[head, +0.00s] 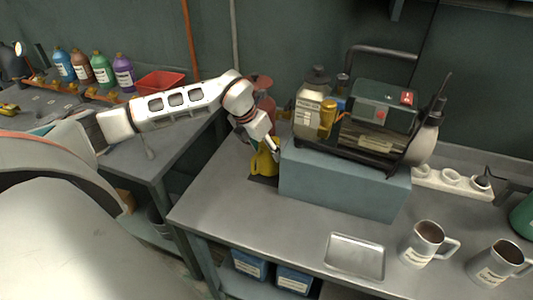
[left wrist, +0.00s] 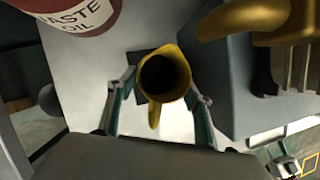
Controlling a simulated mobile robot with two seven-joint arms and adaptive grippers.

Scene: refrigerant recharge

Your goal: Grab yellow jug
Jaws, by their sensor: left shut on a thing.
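The yellow jug (head: 263,162) stands on the metal workbench, just left of the blue-grey block, partly hidden by my left gripper (head: 269,146). In the left wrist view the jug (left wrist: 155,112) shows from above with its dark round opening. The two fingers of my left gripper (left wrist: 162,90) lie on either side of the jug and are shut on it. It looks upright, on or near a dark square patch on the bench. My right gripper is not in view.
The blue-grey block (head: 318,188) with a pump machine (head: 380,115) on it stands close right of the jug. A red waste oil container (left wrist: 75,14) is close behind it. A metal tray (head: 355,257) and two steel mugs (head: 424,244) are at the front right. The front left bench is clear.

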